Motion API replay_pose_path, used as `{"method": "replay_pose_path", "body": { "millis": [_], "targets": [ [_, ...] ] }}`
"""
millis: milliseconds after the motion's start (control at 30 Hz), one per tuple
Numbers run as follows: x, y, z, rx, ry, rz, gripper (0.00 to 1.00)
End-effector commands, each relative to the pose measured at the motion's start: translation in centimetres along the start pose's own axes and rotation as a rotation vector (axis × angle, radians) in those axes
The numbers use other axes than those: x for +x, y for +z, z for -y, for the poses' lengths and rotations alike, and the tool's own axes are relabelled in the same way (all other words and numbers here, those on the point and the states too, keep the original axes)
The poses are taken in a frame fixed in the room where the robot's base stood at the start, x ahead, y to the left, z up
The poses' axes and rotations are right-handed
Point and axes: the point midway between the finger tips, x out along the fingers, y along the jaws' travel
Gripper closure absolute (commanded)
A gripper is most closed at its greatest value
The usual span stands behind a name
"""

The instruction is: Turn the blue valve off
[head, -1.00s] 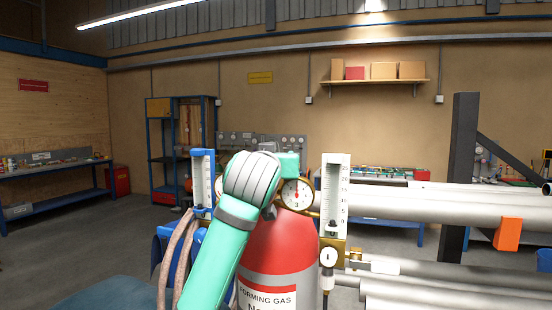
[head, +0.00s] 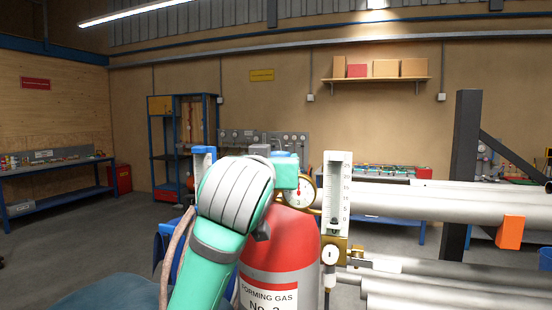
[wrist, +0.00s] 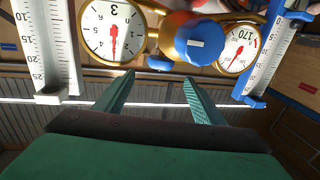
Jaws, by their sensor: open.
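A round blue valve knob (wrist: 200,40) with a white mark sits on a brass regulator body at the top of the wrist view, between two dials. My gripper (wrist: 158,80) is open and empty, its two teal fingers pointing up at the knob, apart from it. A smaller blue knob (wrist: 159,63) shows just left of and below the large one. In the head view my arm hides the blue valve knob; the right dial (head: 300,191) shows above the red gas cylinder (head: 285,245).
A white-scaled flow tube (head: 336,192) stands right of the dial; a blue-framed flow tube (head: 202,155) is partly behind my arm. Horizontal metal pipes (head: 440,205) and a dark post (head: 465,170) stand at right. Hoses (head: 173,255) hang left of my arm.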

Motion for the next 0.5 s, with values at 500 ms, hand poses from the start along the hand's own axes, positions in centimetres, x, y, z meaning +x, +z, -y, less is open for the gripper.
{"method": "replay_pose_path", "body": {
  "millis": [500],
  "targets": [
    [-1.5,0.0,-0.27,0.0,0.004,0.0,0.37]
  ]
}}
